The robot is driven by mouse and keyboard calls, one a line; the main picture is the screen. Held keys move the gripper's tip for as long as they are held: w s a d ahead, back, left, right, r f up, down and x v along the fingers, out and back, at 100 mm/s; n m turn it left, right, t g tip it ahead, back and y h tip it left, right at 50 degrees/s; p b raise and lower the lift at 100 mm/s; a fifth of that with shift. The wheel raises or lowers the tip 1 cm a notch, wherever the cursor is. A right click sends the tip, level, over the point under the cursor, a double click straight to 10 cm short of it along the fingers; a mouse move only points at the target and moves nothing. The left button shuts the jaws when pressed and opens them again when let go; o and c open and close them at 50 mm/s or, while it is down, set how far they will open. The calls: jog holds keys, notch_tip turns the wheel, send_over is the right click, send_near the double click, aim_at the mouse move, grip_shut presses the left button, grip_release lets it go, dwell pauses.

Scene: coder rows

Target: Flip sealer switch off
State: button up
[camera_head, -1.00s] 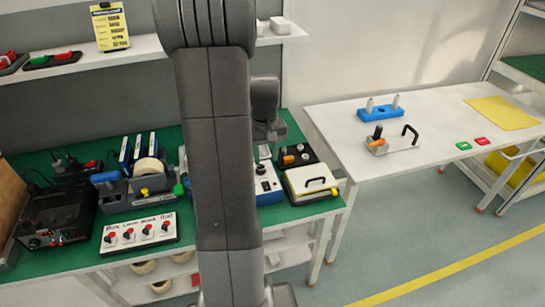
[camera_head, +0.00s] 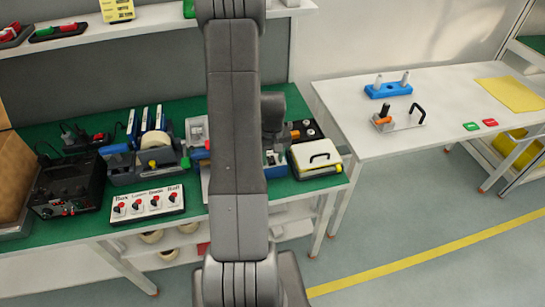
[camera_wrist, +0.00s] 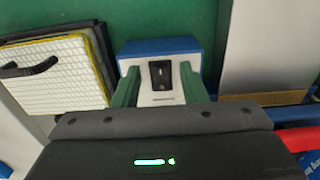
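In the wrist view, a box with a white front and blue top (camera_wrist: 185,48) stands on the green bench top. It appears to be the sealer. A black rocker switch (camera_wrist: 161,75) is on its white face; its on or off position is too small to tell. My gripper (camera_wrist: 160,67) is open, its two green fingers apart on either side of the switch, with nothing held. Contact with the box cannot be told. In the head view my arm hides most of the box; a small blue and white part (camera_head: 281,158) shows beside my wrist.
A white-lidded case with a black handle (camera_head: 316,157) stands right of the box. A white table (camera_head: 440,105) stands to the right, with a floor gap between.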

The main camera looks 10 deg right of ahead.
jog(key=shift+f, duration=0.35)
jog(key=shift+c, duration=0.2)
grip_shut()
jog(key=shift+w, duration=0.1)
jog(key=shift+w+r+g+p, duration=0.15)
jog(key=shift+w+g+p, duration=0.05)
jog(key=shift+g+p, duration=0.45)
jog(key=shift+w+g, duration=0.15)
jog(key=shift+g, duration=0.7)
